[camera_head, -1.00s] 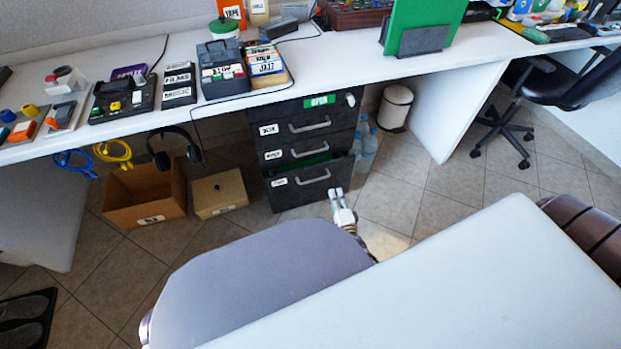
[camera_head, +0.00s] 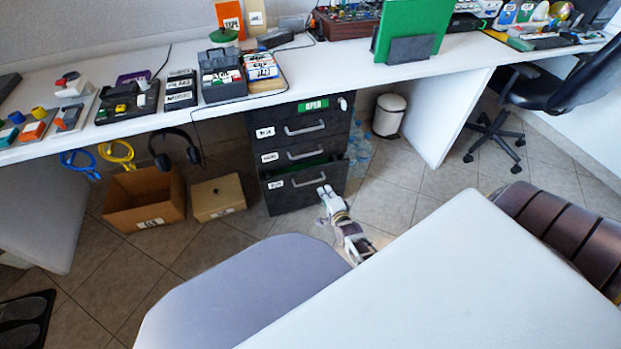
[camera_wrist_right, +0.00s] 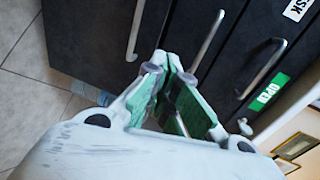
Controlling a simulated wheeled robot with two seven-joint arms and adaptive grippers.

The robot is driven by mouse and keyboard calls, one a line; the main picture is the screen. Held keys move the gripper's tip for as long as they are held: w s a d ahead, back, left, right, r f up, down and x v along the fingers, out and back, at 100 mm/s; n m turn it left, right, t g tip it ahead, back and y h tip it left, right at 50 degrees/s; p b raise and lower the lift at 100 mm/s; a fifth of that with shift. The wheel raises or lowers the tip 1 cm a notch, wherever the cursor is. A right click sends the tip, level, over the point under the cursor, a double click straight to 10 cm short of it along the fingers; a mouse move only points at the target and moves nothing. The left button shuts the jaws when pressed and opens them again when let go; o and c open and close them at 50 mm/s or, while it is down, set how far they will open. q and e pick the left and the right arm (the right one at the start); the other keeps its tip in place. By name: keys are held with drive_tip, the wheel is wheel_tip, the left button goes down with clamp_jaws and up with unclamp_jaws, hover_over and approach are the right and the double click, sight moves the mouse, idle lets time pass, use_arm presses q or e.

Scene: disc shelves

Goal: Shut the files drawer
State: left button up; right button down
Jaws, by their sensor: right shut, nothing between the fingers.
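The black cabinet has three stacked drawers. Its bottom drawer (camera_head: 293,197) stands partly open, with a strip of green showing inside its top; its white label is too small to read for sure. The two drawers above look shut. My right gripper (camera_head: 325,189) is shut and empty at the lower right part of the bottom drawer's front, below and right of its handle (camera_head: 308,181). In the right wrist view my gripper (camera_wrist_right: 166,66) points at the dark drawer fronts, near the bottom drawer (camera_wrist_right: 85,45); whether it touches cannot be told. My left gripper is out of view.
A cardboard box (camera_head: 125,213) and a smaller closed box (camera_head: 218,210) stand left of the cabinet. Bottles (camera_head: 360,152) and a white bin (camera_head: 388,118) stand right of it. A grey rounded seat (camera_head: 240,290) and a white surface (camera_head: 450,280) fill the foreground.

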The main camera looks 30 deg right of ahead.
sight(311, 172)
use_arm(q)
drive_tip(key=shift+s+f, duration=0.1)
use_arm(e)
drive_tip(key=shift+s+a+f+g+y, duration=0.15)
drive_tip(key=shift+f+g, duration=0.1)
drive_tip(key=shift+f, duration=0.25)
drive_tip(key=shift+s+a+f+g+y, duration=0.15)
drive_tip(key=shift+f+g, duration=0.1)
drive_tip(key=shift+f, duration=0.2)
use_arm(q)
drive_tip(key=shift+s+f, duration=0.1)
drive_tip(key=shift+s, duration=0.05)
use_arm(e)
drive_tip(key=shift+w+d, duration=0.1)
drive_tip(key=shift+w, duration=0.1)
